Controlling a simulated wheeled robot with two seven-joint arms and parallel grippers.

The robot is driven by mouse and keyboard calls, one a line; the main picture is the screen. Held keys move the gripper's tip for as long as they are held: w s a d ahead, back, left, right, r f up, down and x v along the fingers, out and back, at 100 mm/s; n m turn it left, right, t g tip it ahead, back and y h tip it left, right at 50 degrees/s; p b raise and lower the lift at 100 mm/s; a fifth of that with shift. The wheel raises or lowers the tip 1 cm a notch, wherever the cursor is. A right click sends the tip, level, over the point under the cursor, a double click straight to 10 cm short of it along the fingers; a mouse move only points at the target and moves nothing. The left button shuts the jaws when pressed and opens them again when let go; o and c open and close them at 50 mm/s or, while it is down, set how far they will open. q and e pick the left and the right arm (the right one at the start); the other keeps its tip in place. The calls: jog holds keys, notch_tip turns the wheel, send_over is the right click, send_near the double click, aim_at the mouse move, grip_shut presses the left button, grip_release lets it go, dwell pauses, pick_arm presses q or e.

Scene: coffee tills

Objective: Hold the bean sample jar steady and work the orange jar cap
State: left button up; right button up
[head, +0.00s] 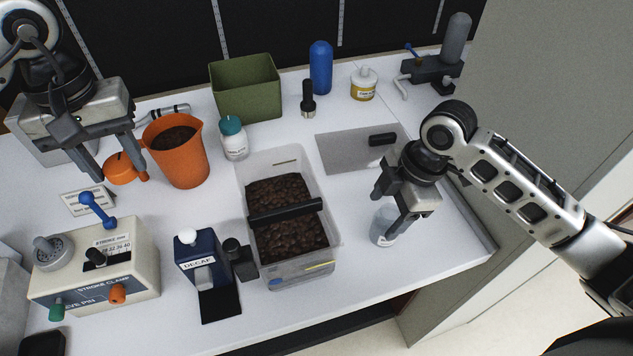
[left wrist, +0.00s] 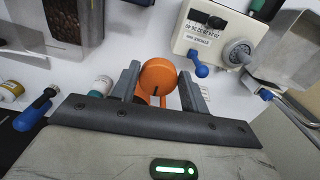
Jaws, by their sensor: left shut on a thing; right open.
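The orange jar cap (head: 121,169) is a round orange piece with a dark mark, at the left near the orange pitcher. My left gripper (head: 110,162) is shut on it; in the left wrist view the cap (left wrist: 158,78) sits between the two fingers (left wrist: 160,92). A small pale jar (head: 381,224) stands upright on the counter at the right, with no orange cap visible on it; it looks like the bean sample jar. My right gripper (head: 390,211) is open with its fingers down at this jar and hides part of it. I cannot tell whether they touch it.
An orange pitcher (head: 180,162) stands close right of my left gripper. A bean bin (head: 303,270) with a dark bar is mid-counter. A stroke clamp machine (head: 130,280) and a DECAF dispenser (head: 190,262) stand in front. A grey plate (head: 340,153) lies behind the jar.

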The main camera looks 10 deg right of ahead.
aim_at(387, 228)
jog(key=shift+w+d+r+g+h, duration=0.1)
jog(key=shift+d+r+g+h, duration=0.15)
jog(key=shift+d, duration=0.3)
jog(key=shift+d+r+g+h, duration=0.1)
jog(key=shift+d+h, duration=0.25)
jog(key=shift+d, duration=0.15)
jog(key=shift+d+f, duration=0.1)
jog(key=f, duration=0.6)
jog(key=shift+a+b, duration=0.35)
jog(key=shift+a, duration=0.05)
jog(key=shift+a+f+b, duration=0.15)
jog(key=shift+f+b, duration=0.15)
jog(key=shift+f, duration=0.5)
pick_arm(q)
jog(key=s+f+m, duration=0.1)
jog(key=s+f, duration=0.3)
jog(key=f, duration=0.2)
jog(key=shift+s+a+f, duration=0.2)
jog(key=shift+s+a, duration=0.05)
pick_arm(e)
jog(key=c, duration=1.2)
jog(key=shift+o, duration=0.2)
jog(key=o, duration=1.4)
jog(key=shift+c, duration=0.2)
